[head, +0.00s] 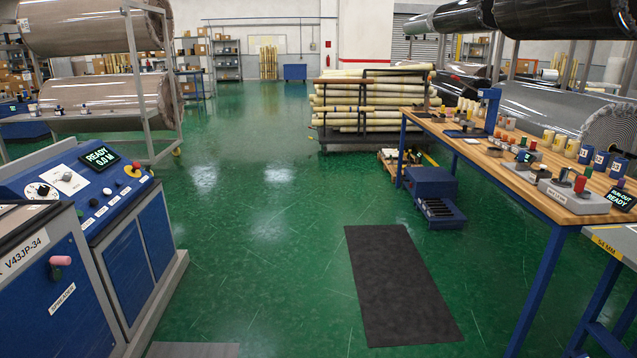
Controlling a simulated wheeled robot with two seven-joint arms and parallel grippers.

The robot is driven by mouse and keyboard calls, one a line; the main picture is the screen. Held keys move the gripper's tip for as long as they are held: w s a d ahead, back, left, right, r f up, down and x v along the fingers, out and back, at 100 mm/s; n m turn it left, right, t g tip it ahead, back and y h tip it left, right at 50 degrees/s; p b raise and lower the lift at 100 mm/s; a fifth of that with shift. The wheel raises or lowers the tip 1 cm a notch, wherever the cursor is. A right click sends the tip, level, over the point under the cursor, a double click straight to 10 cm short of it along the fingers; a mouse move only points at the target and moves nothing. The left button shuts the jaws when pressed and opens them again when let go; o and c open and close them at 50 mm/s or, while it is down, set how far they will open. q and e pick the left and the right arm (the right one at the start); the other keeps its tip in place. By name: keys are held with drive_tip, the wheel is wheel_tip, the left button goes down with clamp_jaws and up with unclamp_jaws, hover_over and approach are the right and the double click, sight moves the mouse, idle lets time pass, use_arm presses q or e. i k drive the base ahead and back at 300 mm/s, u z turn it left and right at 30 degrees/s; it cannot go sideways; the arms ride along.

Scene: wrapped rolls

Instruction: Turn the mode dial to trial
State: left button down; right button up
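A round white dial (40,191) with a black knob sits on the sloped top of the blue control console (128,212) at the left. Its markings are too small to read, so I cannot tell its setting or whether it is labelled as the mode dial. A white plate (69,180) with a small control lies to its right. A display (99,158) above reads READY 0.0 M. Neither of my grippers is in view.
A yellow-and-red button (132,170) is on the console's right end. Green floor (262,235) lies clear around a dark mat (398,285).

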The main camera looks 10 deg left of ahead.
sight(66, 177)
drive_tip(key=u, duration=0.2)
drive_tip(key=i, duration=2.65)
drive_tip(key=u, duration=1.55)
drive_tip(key=i, duration=1.65)
drive_tip(key=u, duration=1.35)
